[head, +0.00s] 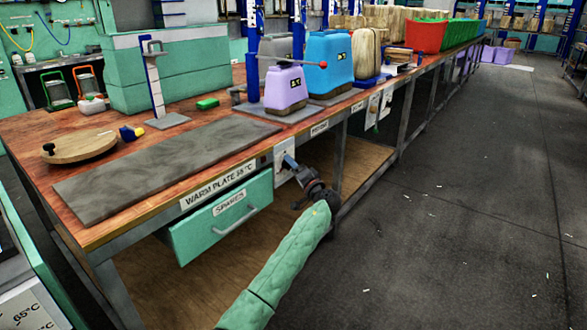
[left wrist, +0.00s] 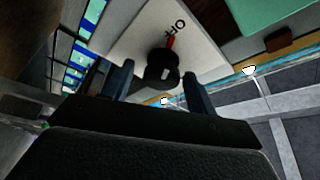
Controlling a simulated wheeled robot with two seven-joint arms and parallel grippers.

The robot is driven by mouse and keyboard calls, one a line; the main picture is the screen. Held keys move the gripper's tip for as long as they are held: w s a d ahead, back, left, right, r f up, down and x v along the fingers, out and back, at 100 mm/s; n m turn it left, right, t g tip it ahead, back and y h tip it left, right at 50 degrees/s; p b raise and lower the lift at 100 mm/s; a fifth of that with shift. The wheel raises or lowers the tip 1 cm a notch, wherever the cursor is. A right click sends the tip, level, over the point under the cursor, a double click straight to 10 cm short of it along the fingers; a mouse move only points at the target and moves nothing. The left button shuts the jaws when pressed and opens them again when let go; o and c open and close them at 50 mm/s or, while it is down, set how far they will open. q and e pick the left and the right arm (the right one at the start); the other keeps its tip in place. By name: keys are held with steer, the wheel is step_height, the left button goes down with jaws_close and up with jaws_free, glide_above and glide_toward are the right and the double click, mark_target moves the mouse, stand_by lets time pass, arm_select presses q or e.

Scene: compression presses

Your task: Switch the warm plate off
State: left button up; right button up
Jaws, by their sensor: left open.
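The warm plate (head: 165,160) is a flat grey slab on the bench, labelled "WARM PLATE 55 °C" on the front edge. A white switch panel (head: 281,153) is fixed to the bench front, right of the green drawer. My left gripper (head: 291,163) is at this panel and partly hides it. In the left wrist view, a black round knob (left wrist: 163,72) with a red mark stands on the white panel (left wrist: 196,52). The red mark points towards partly readable letters. My open left gripper's (left wrist: 157,74) fingers stand either side of the knob; contact cannot be told. My right gripper is not in view.
The green drawer (head: 222,220) with a grey handle is just left of the panel. A bench leg (head: 340,165) stands to its right.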

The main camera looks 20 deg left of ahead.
arm_select(q)
steer(key=shift+d, duration=0.1)
steer(key=v, duration=0.7)
steer(key=shift+s+d, duration=0.2)
steer(key=shift+s, duration=0.05)
steer(key=shift+f, duration=0.15)
